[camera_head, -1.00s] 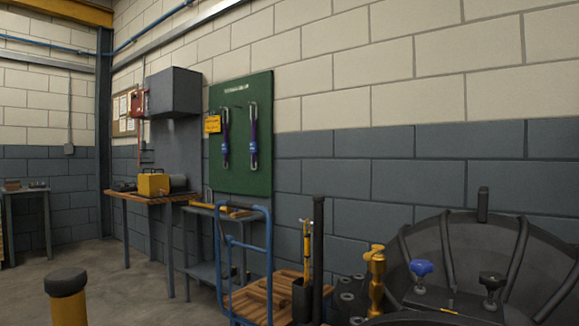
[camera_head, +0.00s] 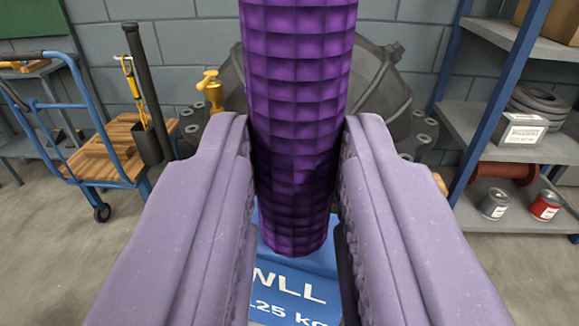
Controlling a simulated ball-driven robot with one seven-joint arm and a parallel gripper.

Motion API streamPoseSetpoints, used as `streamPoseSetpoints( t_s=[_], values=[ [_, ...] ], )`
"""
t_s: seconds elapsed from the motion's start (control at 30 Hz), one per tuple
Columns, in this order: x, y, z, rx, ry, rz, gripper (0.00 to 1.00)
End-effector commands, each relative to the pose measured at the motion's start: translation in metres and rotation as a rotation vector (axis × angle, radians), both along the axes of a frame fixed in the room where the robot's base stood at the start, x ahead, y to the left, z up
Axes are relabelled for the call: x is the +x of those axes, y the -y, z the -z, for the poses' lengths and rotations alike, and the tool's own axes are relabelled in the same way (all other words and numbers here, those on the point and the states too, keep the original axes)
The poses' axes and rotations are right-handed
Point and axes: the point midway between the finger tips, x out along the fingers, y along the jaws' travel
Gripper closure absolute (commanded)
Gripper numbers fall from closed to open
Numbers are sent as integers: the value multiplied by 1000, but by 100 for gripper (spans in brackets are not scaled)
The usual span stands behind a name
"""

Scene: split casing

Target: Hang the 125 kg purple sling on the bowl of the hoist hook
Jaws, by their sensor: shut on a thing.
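My gripper (camera_head: 296,135) fills the middle of the view with its two pale purple fingers. It is shut on the purple sling (camera_head: 298,60), a thick quilted band that runs upright between the fingers and out of the top of the frame. A blue tag (camera_head: 290,285) hangs below the band, partly hidden by the right finger; it reads "WLL" and what looks like "125 kg". The sling's upper end is out of view. The hoist hook does not show.
Behind stands a dark round casing (camera_head: 390,95) with a brass fitting (camera_head: 211,90). A blue trolley (camera_head: 75,110) with a wooden deck is at left. A blue-framed shelf (camera_head: 480,110) with tins and a box is at right. Grey floor (camera_head: 50,250) lies open at lower left.

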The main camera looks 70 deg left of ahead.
Motion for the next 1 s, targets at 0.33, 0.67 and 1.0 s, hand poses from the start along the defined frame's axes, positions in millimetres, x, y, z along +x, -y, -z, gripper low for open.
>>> streamPoseSetpoints(
  t_s=[0.33, 0.67, 1.0],
  values=[
    [-7, 19, 1, 1, 1, 2, 100],
    [-12, 30, 2, 2, 2, 0, 100],
    [-16, 40, 2, 2, 2, 1, 100]
  ],
)
